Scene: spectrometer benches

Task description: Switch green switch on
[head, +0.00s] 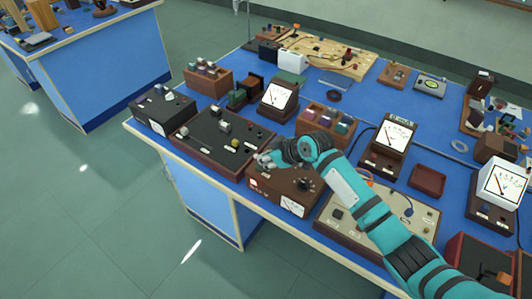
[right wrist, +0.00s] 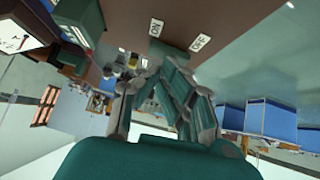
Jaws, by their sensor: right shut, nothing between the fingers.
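In the head view my right gripper (head: 267,159) is over the left end of a brown instrument box (head: 298,207) with a black knob. It hides that part of the box top. In the right wrist view the gripper (right wrist: 172,72) is shut and empty, with its fingertips close to a dark green block (right wrist: 163,50) on a brown surface. The block looks like the green switch. An ON label (right wrist: 156,28) and an OFF label (right wrist: 200,42) are beside it. I cannot tell whether the fingers touch it or which way it is set. My left gripper is not in view.
A dark panel box (head: 195,150) stands left of the brown box. A beige board (head: 345,215) is to its right. Meters (head: 278,97) and a block rack (head: 325,125) stand behind on the blue bench (head: 345,100). The floor in front is clear.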

